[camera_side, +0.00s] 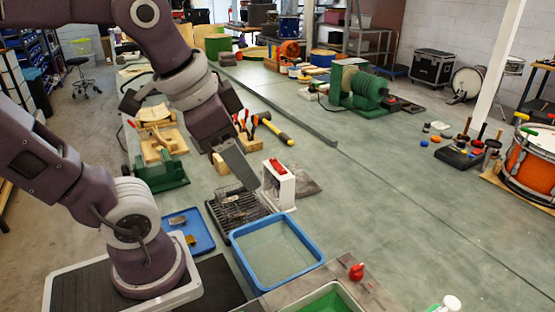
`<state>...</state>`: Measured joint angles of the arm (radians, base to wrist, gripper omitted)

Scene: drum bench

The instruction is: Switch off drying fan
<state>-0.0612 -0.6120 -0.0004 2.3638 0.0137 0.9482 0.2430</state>
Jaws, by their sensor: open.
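A small white upright unit (280,190) with a red switch on its top stands on the bench near the middle; it looks like the drying fan. The red switch (277,166) sits on its upper edge, and whether it is on or off cannot be told. My gripper (240,168) is just left of the unit, pointing down and to the right, with its fingers near the unit's upper left side. It is open and appears empty. Whether it touches the unit cannot be told.
A dark wire rack (236,210) lies below my gripper. A blue-rimmed tray (317,251) stands in front, and a blue tray (190,240) with small parts lies left. A hammer (276,132) and other hand tools lie behind. The bench right of the unit is mostly clear.

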